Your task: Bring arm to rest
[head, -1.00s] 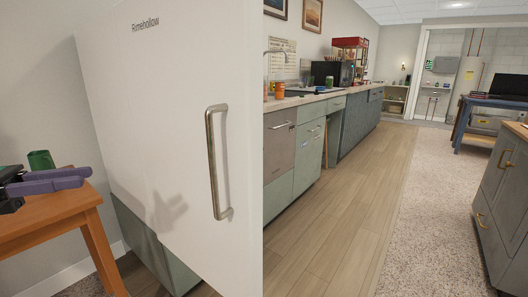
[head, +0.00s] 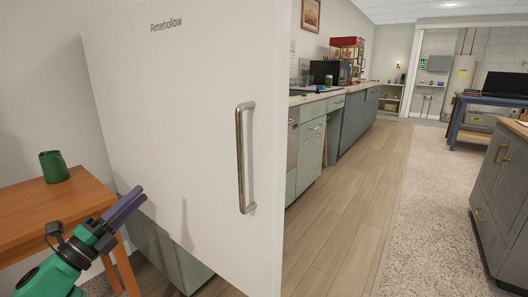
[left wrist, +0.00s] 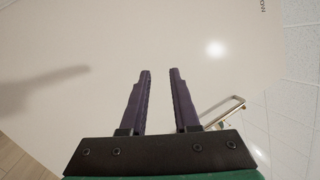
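My left arm comes in at the lower left of the head view, and my left gripper (head: 130,202) is in front of the lower part of a white fridge door, to the right of a wooden table. In the left wrist view its two purple fingers (left wrist: 160,95) stand apart with nothing between them, facing the white door surface. My right gripper shows in neither view.
The white fridge door (head: 200,110) stands large in front, with a metal handle (head: 243,158). A green cup (head: 54,166) stands on the wooden table (head: 30,210) at left. Counters (head: 310,140) line the wall behind. The wooden floor (head: 350,190) right of the door is clear.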

